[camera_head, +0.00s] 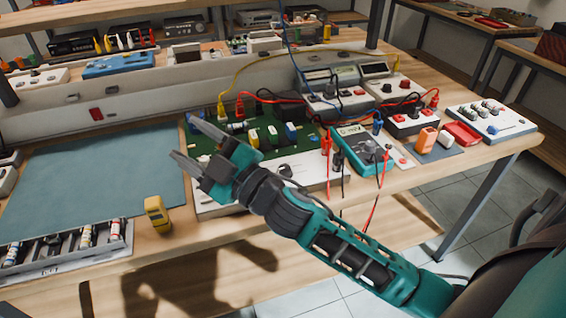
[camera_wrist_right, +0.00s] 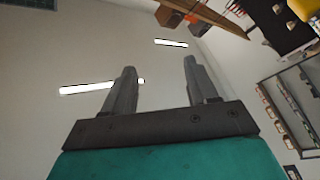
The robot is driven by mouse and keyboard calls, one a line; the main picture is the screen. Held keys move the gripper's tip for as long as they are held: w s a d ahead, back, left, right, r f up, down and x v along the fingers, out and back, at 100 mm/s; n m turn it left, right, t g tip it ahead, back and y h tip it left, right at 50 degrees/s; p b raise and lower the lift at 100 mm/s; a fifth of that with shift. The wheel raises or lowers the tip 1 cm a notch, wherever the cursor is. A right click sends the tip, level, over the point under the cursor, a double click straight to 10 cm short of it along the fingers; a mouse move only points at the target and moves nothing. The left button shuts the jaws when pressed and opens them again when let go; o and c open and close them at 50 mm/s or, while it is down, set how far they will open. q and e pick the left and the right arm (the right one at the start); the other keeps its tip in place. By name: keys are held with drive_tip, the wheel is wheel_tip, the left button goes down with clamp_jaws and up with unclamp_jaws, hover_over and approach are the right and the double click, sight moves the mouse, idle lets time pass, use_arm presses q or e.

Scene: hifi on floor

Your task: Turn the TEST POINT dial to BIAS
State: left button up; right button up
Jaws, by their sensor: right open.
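A green circuit board (camera_head: 262,152) with wires and components lies on the bench, with a white panel (camera_head: 312,172) along its front. A dark round knob (camera_head: 285,170) sits on that panel, close to my right forearm. It may be the TEST POINT dial, but no label or pointer position is readable. My right gripper (camera_head: 182,137) is open and empty, raised over the left side of the board, fingers pointing left. Its arm hides part of the panel. In the right wrist view, the spread fingers (camera_wrist_right: 159,63) face the wall and ceiling. My left gripper is out of view.
A teal multimeter (camera_head: 362,150) with red and black leads stands right of the board. A yellow block (camera_head: 157,213) and a parts tray (camera_head: 75,250) are at front left. A blue-grey mat (camera_head: 95,175) leaves clear room on the left. Bench instruments (camera_head: 340,90) stand behind.

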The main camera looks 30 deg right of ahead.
drive_tip(key=s+a+r+n+g+y, duration=0.1)
drive_tip(key=a+r+n+g+y, duration=0.45)
drive_tip(key=n+y, duration=0.45)
drive_tip(key=n+g+h, duration=1.2)
drive_tip(key=g+h, duration=0.2)
drive_tip(key=h, duration=0.5)
hover_over(285, 168)
wheel_tip(285, 168, down, 7)
wheel_tip(285, 168, down, 12)
drive_tip(key=shift+w+f+b, duration=0.1)
drive_tip(key=shift+f+b, duration=0.05)
drive_tip(key=shift+b, duration=0.5)
drive_tip(key=shift+c, duration=0.3)
